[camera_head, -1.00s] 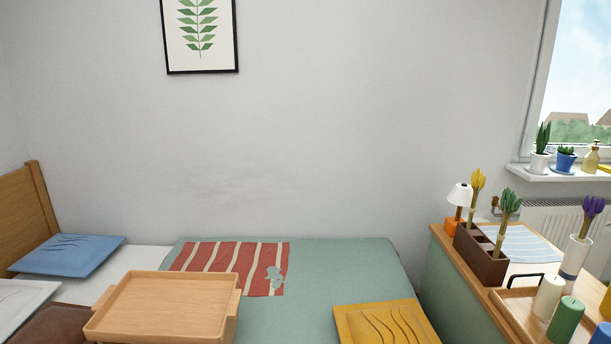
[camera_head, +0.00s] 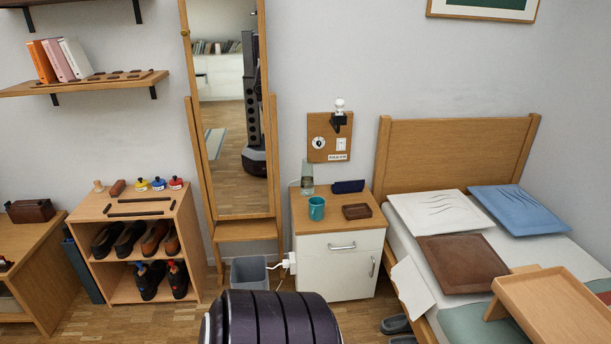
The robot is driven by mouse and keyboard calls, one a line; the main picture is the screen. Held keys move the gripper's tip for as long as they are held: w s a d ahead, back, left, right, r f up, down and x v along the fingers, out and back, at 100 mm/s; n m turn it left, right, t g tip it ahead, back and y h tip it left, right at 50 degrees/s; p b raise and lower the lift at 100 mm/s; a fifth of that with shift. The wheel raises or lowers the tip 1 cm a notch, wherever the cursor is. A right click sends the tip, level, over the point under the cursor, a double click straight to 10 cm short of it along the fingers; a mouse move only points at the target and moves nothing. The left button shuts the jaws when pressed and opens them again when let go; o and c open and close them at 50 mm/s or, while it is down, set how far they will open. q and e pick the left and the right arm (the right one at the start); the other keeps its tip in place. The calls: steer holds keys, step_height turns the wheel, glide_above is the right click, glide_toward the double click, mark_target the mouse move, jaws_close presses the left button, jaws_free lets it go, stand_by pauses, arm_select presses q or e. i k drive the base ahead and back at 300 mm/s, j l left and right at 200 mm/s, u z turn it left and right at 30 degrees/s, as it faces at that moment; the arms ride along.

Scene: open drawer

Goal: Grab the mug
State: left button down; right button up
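A teal mug (camera_head: 316,208) stands upright on the wooden top of a white nightstand (camera_head: 339,267), near the front left of that top. A small brown tray (camera_head: 357,212) lies to its right, and a clear glass bottle or carafe (camera_head: 307,178) stands behind it. Neither of my grippers shows in the head view. A dark, ribbed rounded shape at the bottom centre looks like part of my own body.
A bed (camera_head: 458,136) stands right of the nightstand, with a wooden bed tray (camera_head: 553,301) on it. A grey bin (camera_head: 249,272) and tall mirror (camera_head: 228,110) are left of the nightstand. Slippers (camera_head: 396,325) lie by the bed. Some wood floor is clear in front.

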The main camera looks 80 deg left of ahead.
mark_target(316, 210)
steer(key=u, duration=2.4)
